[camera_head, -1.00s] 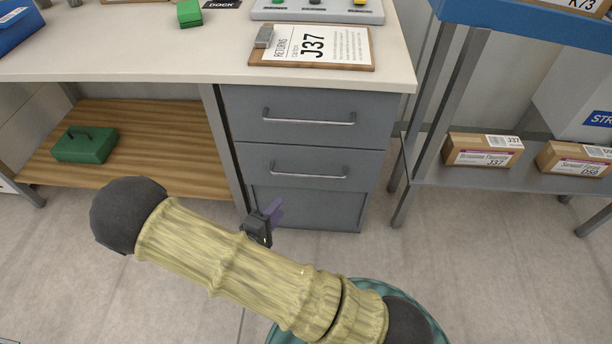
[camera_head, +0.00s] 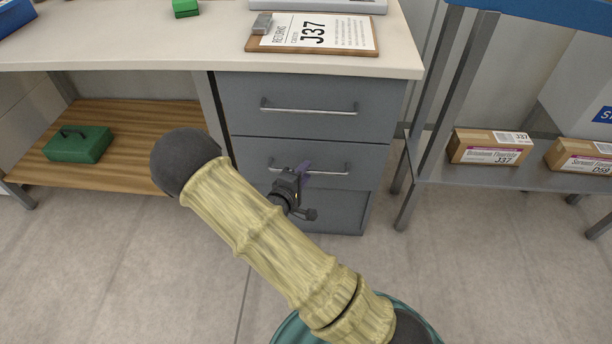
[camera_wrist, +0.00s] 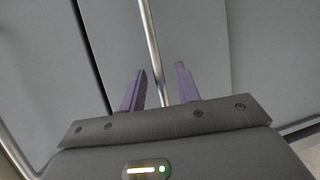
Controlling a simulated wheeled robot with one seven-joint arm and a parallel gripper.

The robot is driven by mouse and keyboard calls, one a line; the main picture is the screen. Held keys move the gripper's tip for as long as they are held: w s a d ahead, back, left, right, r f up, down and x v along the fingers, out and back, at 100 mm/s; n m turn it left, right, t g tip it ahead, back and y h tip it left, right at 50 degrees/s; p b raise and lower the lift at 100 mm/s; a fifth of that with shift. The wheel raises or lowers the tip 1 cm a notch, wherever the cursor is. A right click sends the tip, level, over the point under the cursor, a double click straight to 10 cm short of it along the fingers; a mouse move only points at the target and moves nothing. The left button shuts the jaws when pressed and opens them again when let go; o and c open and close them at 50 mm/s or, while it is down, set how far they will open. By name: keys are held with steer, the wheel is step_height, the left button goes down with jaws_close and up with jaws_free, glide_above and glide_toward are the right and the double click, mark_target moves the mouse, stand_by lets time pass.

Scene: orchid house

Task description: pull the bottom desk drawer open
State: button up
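The grey desk has a top drawer (camera_head: 300,125) and a lower drawer (camera_head: 255,160), each with a silver bar handle. The lower drawer's handle (camera_head: 330,172) is the lowest handle I see. My gripper (camera_head: 303,172) is at this handle, hiding part of it in the head view. In the wrist view my gripper (camera_wrist: 159,85) has its purple fingers apart, and the lower handle (camera_wrist: 151,45) runs between them, nearer the left finger. Whether a finger touches the bar is unclear. Both drawers look shut or nearly so.
A plain grey panel (camera_head: 335,215) is under the lower drawer, partly behind my gripper. A metal rack (camera_head: 465,176) with boxes stands right of the desk. A wooden shelf (camera_head: 130,165) with a green case is at left. The floor (camera_head: 480,270) at right is clear.

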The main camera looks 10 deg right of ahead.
steer(key=shift+w+d+f, duration=0.1)
steer(key=shift+w+d, duration=0.35)
steer(key=shift+w, duration=0.05)
jaws_close()
steer(key=shift+s, duration=0.1)
